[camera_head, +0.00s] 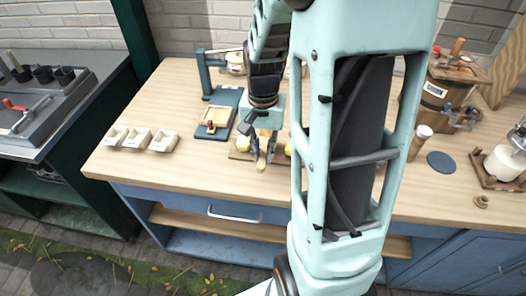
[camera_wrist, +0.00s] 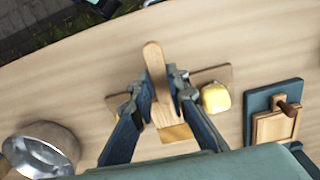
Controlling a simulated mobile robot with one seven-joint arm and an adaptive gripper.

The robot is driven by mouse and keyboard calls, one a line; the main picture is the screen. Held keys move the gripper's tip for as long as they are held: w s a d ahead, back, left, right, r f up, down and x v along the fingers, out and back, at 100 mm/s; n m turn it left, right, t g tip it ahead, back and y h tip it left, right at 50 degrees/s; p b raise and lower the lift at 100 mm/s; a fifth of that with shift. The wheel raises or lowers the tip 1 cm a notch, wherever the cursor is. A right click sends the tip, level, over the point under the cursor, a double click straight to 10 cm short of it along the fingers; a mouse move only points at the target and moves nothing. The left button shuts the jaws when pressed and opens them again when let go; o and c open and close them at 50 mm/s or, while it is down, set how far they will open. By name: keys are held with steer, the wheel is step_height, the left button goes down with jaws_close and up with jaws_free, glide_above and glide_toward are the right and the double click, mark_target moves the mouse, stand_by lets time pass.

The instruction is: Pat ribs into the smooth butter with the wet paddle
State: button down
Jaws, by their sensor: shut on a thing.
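My gripper (camera_head: 262,164) is shut on the wooden paddle (camera_wrist: 153,58), also between the two fingers in the wrist view (camera_wrist: 158,82). The paddle's rounded end sticks out past the fingertips. Its other end runs back between the fingers, and I cannot tell whether it touches anything. A wooden board (camera_wrist: 212,74) lies below the gripper, partly hidden by the fingers. A yellow butter piece (camera_wrist: 215,98) sits on the board beside one finger; it also shows in the head view (camera_head: 243,143). Another yellow piece (camera_head: 288,150) is on the other side, mostly hidden.
A blue press stand (camera_head: 220,95) and a wooden mould on a dark plate (camera_head: 213,122) stand left of the board. Several small pale trays (camera_head: 137,138) are farther left. A metal pot (camera_wrist: 45,150) stands apart. The table front is clear. My arm hides part of the table.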

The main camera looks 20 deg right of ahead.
steer(key=shift+s+f+b, duration=0.1)
steer(key=shift+f+b, duration=0.35)
steer(key=shift+f, duration=0.25)
stand_by(1.1)
steer(key=shift+r, duration=0.15)
steer(key=shift+r+p, duration=2.8)
steer(key=shift+r, duration=0.6)
